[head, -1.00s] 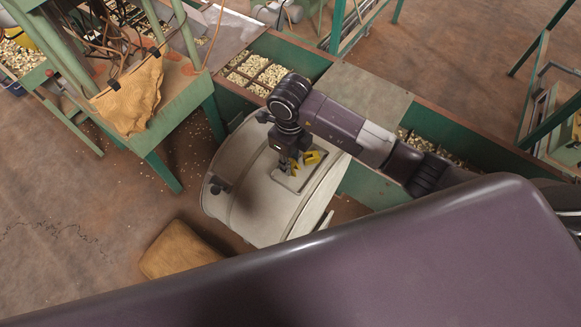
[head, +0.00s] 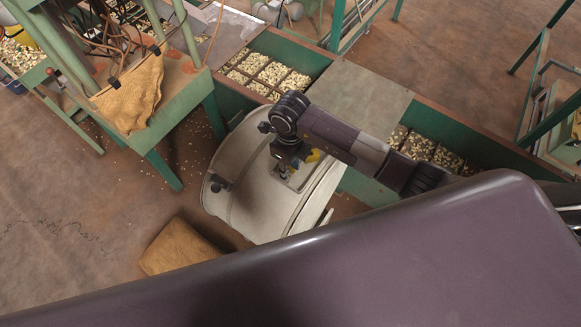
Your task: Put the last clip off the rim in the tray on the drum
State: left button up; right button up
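Yellow shows in the tray, a clip (head: 314,155) partly hidden by my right wrist. A dark clip (head: 217,184) sits on the drum's left rim. My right gripper (head: 283,173) points down over the tray, with a small yellow bit at its fingertips. The fingers are dark and small, so I cannot tell whether they are open or hold something. My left gripper is not in view.
Green hoppers with compartments of nuts (head: 268,70) stand behind the drum, with a flat grey lid (head: 360,95) between them. A green bench (head: 185,85) with a clipped tan cloth (head: 132,92) is at the left. A brown cushion (head: 180,247) lies on the floor.

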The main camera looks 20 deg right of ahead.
jog(key=shift+r, duration=0.15)
jog(key=shift+w+r, duration=0.1)
jog(key=shift+r, duration=0.15)
notch_tip(320, 180, up, 12)
jog(key=b, duration=0.2)
jog(key=shift+f+b, duration=0.2)
jog(key=shift+b, duration=0.1)
